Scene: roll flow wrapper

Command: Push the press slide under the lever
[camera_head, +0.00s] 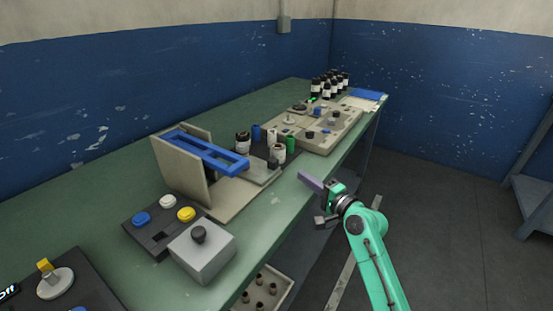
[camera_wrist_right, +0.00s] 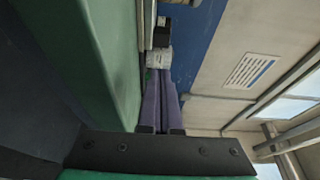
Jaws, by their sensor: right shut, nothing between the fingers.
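The press has beige upright plates (camera_head: 183,172) and a blue lever frame (camera_head: 205,153) reaching right above its base. A grey slide-like plate (camera_head: 262,172) lies at the lever's right end, partly hidden by the lever; I cannot tell exactly how far it is under it. My right gripper (camera_head: 304,178), with purple fingers, is shut and empty, beside the table's front edge, to the right of the plate and apart from it. In the right wrist view its closed fingers (camera_wrist_right: 160,75) point toward a white cylindrical item (camera_wrist_right: 158,57). My left gripper is not in view.
The green table (camera_head: 105,180) also holds a button panel (camera_head: 150,238), a grey box with a black knob (camera_head: 203,250), small jars and rolls (camera_head: 276,152), a beige control board (camera_head: 318,130) and dark bottles (camera_head: 328,84). Open floor (camera_head: 440,200) lies right of the table.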

